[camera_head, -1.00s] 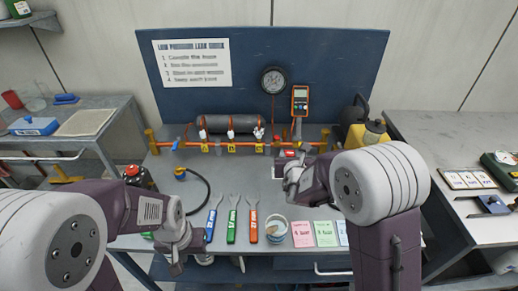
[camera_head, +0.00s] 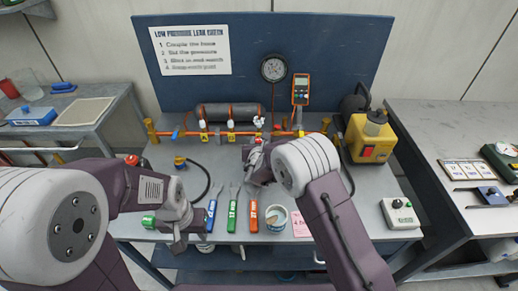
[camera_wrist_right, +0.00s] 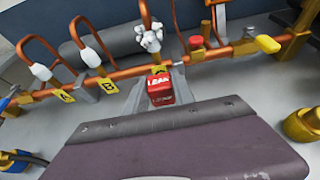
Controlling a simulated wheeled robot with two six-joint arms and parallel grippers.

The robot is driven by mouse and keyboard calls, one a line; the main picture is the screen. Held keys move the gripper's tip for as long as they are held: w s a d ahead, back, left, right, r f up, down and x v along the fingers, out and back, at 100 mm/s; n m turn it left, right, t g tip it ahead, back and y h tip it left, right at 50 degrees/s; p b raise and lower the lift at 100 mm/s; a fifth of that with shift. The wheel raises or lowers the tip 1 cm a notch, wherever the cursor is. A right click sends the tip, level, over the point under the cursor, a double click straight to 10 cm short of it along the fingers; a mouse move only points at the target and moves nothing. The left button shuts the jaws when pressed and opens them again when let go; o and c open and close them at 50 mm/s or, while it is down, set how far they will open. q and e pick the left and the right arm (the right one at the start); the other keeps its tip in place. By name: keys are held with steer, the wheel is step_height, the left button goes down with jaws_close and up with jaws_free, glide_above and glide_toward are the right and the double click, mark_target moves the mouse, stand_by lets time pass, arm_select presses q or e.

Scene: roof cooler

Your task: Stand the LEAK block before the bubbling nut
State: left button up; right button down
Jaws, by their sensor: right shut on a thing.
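The red LEAK block (camera_wrist_right: 160,88) is between the fingers of my right gripper (camera_wrist_right: 161,97) in the right wrist view, its white lettering upright. It is just in front of the orange pipe, close to the third yellow tag; I cannot tell whether it touches the bench. The nut with a large clump of white bubbles (camera_wrist_right: 149,38) is right behind it, and shows in the head view (camera_head: 259,122).
Nuts A (camera_wrist_right: 40,72) and B (camera_wrist_right: 90,56) carry smaller white patches. Spanners (camera_head: 232,212), a tub (camera_head: 276,217) and a pink card (camera_head: 300,224) lie along the front. A yellow pump (camera_head: 371,137) stands at right. A black hose (camera_head: 207,177) curls at left.

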step_height(320, 180, down, 4)
steer(key=shift+r, duration=0.2)
steer(key=shift+w+f, duration=0.1)
steer(key=shift+f, duration=0.15)
steer(key=shift+f+b, duration=0.15)
steer(key=shift+b, duration=0.25)
steer(key=c, duration=1.1)
jaws_free()
steer(key=shift+o, duration=0.2)
